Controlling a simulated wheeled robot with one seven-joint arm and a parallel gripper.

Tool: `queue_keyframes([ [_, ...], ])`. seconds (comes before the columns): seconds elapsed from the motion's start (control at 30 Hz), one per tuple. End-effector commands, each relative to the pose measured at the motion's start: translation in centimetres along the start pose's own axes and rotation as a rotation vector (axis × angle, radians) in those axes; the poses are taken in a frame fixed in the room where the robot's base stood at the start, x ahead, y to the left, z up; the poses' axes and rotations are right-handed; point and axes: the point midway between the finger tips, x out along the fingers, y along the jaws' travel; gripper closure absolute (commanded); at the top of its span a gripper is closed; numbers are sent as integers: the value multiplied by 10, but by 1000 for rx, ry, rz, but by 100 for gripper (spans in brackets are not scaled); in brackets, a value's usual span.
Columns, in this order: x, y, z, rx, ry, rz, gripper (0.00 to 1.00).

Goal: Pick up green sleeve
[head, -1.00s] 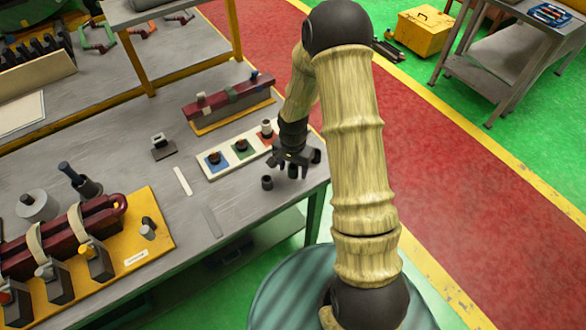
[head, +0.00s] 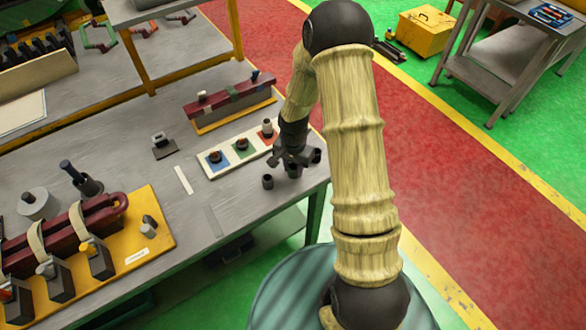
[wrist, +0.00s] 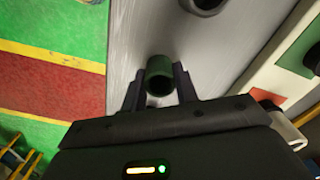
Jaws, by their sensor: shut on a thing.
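The green sleeve (wrist: 159,72) is a short dark green tube with an open end, seen in the wrist view between the two fingers of my gripper (wrist: 160,88). The fingers are shut on it from both sides. In the head view my gripper (head: 292,163) is low over the near right corner of the grey workbench (head: 205,192). The held sleeve is mostly hidden by the fingers there, and I cannot tell whether it still touches the bench.
Dark sleeves stand close on either side, one to the left (head: 267,182) and one to the right (head: 317,156). A white board (head: 205,172) with blue, green and red patches lies just behind. The bench edge is close on the right.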

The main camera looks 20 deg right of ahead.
Motion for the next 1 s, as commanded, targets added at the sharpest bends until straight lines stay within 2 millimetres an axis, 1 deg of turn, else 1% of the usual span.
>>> queue_keyframes([
  [0.17,-7,1,-1,3,2,-1,92],
  [0.27,-17,0,-2,3,3,-2,92],
  [0.37,-33,-1,0,0,4,-3,92],
  [0.6,-78,-2,0,-3,4,-4,92],
  [0.7,-91,-2,0,-1,3,-3,92],
  [0.83,-99,-1,1,-3,1,-1,92],
  [1.0,-100,-1,1,-2,-1,0,92],
])
